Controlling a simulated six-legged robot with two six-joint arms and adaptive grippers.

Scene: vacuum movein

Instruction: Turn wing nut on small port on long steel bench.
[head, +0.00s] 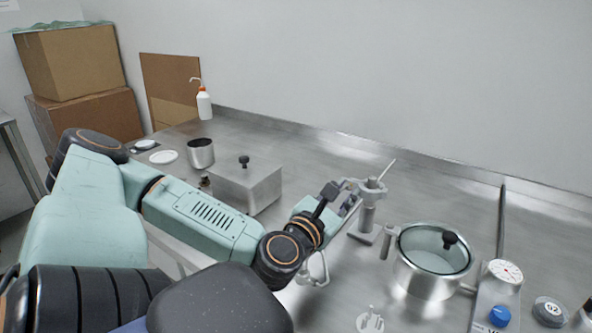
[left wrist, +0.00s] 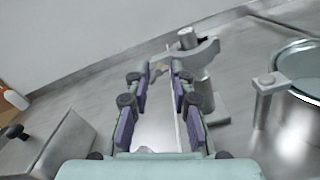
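The small port (head: 367,208) is a short upright steel pipe on the long steel bench, right of my left gripper. A grey winged piece (head: 372,187), which looks like its clamp and wing nut, sits around its top. The port also shows in the left wrist view (left wrist: 196,88), with the winged piece (left wrist: 195,52) just past the fingertips. I cannot tell the nut apart from the clamp. My left gripper (head: 350,190) is open, its two padded fingers (left wrist: 162,72) spread with a gap between them. Whether a fingertip touches the winged piece is unclear. My right gripper is not in view.
A steel box (head: 258,190), a steel cup (head: 201,153) and a wash bottle (head: 204,106) stand left. The bench's back middle (head: 300,150) is clear.

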